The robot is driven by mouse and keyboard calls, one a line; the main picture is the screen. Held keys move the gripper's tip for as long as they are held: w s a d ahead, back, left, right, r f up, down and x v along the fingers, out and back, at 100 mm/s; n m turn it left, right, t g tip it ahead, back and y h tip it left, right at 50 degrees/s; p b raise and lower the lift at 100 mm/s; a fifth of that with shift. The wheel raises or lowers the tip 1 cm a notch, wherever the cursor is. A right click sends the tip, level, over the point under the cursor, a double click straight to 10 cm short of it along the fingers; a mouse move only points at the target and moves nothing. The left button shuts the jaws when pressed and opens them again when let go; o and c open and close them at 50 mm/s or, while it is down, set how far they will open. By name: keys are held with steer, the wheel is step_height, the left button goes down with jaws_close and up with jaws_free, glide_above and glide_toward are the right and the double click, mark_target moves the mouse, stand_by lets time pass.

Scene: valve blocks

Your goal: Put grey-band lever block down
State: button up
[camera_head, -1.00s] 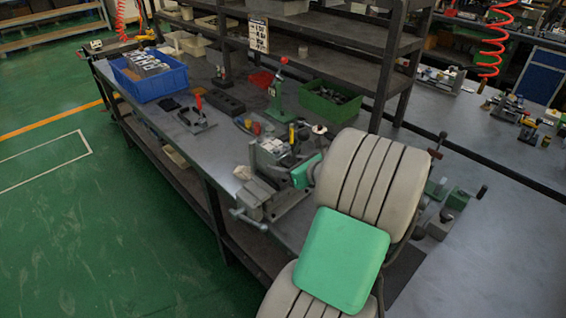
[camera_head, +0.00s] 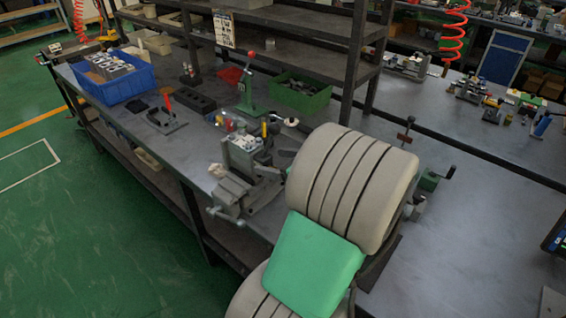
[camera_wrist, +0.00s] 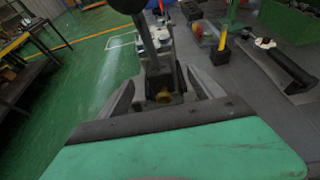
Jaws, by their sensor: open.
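In the wrist view my gripper (camera_wrist: 161,80) is open, with its two grey fingers spread on either side of a dark block (camera_wrist: 163,88) with a brass-coloured port. A grey lever (camera_wrist: 147,42) with a black knob rises in front of it. A gap shows beside the fingers. I cannot make out a grey band, so I cannot tell for sure that this is the grey-band lever block. In the head view my arm hides the gripper. Small blocks (camera_head: 247,145) sit at the grey vise (camera_head: 236,188) on the bench.
A blue bin (camera_head: 138,87) with several metal blocks stands at the bench's left. A red-handled clamp (camera_head: 168,118), a green press (camera_head: 246,92) and a green bin (camera_head: 301,98) stand behind the vise. Shelf posts rise behind. The bench right of my arm (camera_head: 475,190) is mostly bare.

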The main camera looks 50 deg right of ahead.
steer(key=v, duration=0.4)
steer(key=shift+s+r, duration=0.1)
steer(key=shift+s, duration=0.15)
